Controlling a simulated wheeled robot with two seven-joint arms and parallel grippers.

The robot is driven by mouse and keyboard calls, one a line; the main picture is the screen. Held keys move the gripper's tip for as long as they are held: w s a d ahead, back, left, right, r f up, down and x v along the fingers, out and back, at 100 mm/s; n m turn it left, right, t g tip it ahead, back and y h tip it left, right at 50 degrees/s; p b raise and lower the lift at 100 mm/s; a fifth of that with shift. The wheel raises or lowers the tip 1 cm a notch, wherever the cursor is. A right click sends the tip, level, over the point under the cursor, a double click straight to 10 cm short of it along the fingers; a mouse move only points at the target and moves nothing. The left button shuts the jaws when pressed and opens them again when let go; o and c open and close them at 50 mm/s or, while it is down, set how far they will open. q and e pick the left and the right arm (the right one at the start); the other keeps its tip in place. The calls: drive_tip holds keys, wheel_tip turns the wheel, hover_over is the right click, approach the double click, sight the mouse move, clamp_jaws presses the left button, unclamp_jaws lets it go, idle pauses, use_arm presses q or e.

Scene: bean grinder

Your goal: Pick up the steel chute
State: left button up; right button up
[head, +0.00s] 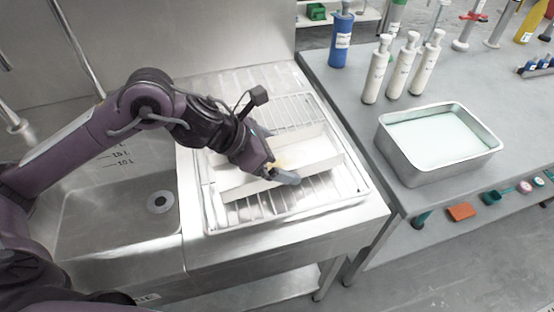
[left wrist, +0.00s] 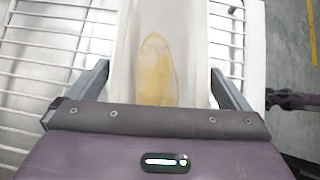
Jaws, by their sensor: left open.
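The steel chute (head: 318,150) is a pale, open trough with low side walls, lying on a wire rack at the right of the sink. My left gripper (head: 284,177) is over the chute, pointing down at it, and is open. In the left wrist view, the chute (left wrist: 195,60) runs between the two spread fingers of the left gripper (left wrist: 160,88), with a yellow-brown stain on its floor. I cannot tell whether the fingers touch its walls. A dark purple part at the right edge of that view may be my right arm; its jaws cannot be made out.
The wire rack (head: 215,222) sits on the steel drainboard, with the sink basin (head: 110,235) to its left. On the grey bench at the right stand a steel tub (head: 440,172) of pale liquid, several white bottles (head: 376,70) and a blue bottle (head: 341,38).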

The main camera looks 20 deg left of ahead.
use_arm(q)
drive_tip(key=c, duration=0.9)
drive_tip(key=shift+c, duration=0.8)
drive_tip(key=shift+r, duration=0.15)
